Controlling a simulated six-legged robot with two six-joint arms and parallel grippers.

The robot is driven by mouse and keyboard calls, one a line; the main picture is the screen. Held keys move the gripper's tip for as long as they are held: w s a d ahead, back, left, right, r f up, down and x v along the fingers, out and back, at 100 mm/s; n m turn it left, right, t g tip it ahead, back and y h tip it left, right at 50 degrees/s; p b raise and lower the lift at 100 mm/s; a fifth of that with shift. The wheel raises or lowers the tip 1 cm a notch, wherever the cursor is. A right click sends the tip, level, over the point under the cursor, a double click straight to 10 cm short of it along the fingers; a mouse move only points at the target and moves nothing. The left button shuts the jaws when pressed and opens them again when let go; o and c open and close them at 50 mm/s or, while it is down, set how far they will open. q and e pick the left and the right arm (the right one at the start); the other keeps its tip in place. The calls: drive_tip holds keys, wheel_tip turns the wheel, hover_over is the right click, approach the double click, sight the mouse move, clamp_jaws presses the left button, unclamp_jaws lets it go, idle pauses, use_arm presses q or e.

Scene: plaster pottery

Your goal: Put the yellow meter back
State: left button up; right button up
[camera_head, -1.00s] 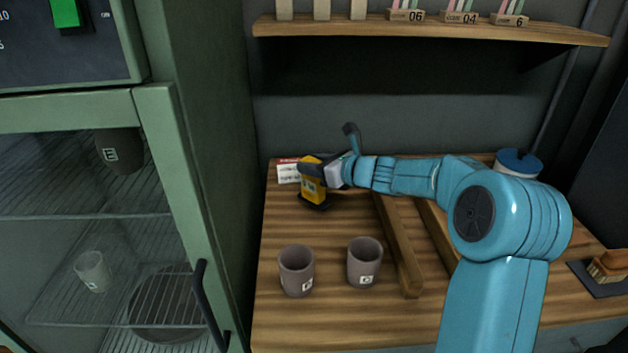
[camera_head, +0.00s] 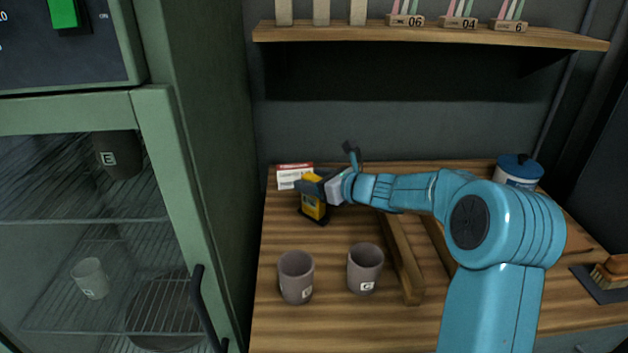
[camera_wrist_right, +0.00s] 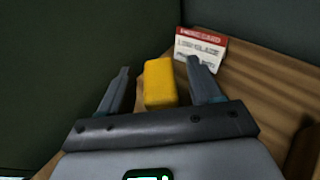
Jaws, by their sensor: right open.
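The yellow meter (camera_head: 313,204) stands at the back left of the wooden worktop, on or just above a dark flat base (camera_head: 318,219). I cannot tell whether it touches the base. My right gripper (camera_head: 308,188) is at the meter's upper part, coming from the right. In the right wrist view the meter's yellow top (camera_wrist_right: 160,83) lies between the two dark fingers (camera_wrist_right: 160,76), with gaps on both sides, so the gripper is open around it. My left gripper is not in view.
A red-and-white card (camera_head: 294,175) stands behind the meter. Two grey cups (camera_head: 296,278) (camera_head: 365,270) stand in front. Wooden rails (camera_head: 402,260) lie to the right, partly under my arm. A green cabinet (camera_head: 190,150) borders the left; a shelf (camera_head: 430,32) hangs above.

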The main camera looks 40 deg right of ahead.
drive_tip(key=v, duration=1.2)
